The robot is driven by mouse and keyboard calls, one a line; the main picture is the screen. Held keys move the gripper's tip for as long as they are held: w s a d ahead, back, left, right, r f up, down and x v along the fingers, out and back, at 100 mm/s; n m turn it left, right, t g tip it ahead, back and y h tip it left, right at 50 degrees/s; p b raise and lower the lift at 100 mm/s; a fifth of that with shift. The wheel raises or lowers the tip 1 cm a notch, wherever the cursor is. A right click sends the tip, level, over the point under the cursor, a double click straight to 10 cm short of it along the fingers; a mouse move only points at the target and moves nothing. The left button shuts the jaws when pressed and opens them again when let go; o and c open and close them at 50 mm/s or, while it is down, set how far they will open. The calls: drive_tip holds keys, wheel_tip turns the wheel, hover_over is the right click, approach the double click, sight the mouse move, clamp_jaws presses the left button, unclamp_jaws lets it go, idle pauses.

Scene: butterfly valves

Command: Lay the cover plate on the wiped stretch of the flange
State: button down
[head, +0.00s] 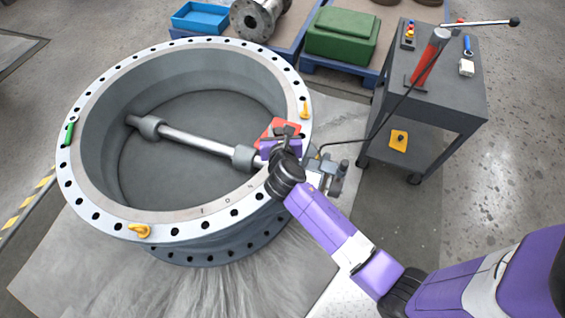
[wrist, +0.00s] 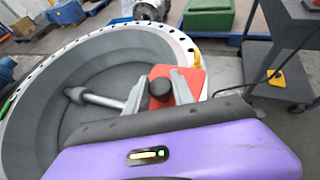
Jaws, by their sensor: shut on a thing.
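The cover plate (head: 267,131) is flat and red-orange, with a dark round knob. In the wrist view the plate (wrist: 194,79) shows around my fingers, and the black knob (wrist: 160,89) is between them. My gripper (head: 287,131) is shut on that knob; its fingers also show in the wrist view (wrist: 160,92). The plate is at the right-hand side of the large valve's flange (head: 190,224), overlapping its inner edge in the picture. I cannot tell whether it touches the flange. My gripper and wrist hide part of the plate and the flange below it.
Yellow lifting eyes (head: 139,231) and (head: 305,110) stand on the flange. A green object (head: 69,133) lies on its left side. A shaft (head: 190,140) crosses the open bore. A dark cart (head: 455,85) with a long-handled tool stands at the right.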

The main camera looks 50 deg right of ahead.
drive_tip(key=shift+d+r, duration=0.5)
drive_tip(key=shift+d, duration=0.2)
drive_tip(key=shift+d+f+h, duration=0.15)
drive_tip(key=shift+d+h, duration=0.05)
drive_tip(key=shift+h, duration=0.1)
wheel_tip(320, 180, down, 20)
drive_tip(key=b, duration=0.7)
drive_tip(key=shift+r, duration=0.2)
drive_tip(key=shift+f+b, duration=0.15)
drive_tip(key=shift+b, duration=0.15)
drive_tip(key=c, duration=1.1)
unclamp_jaws()
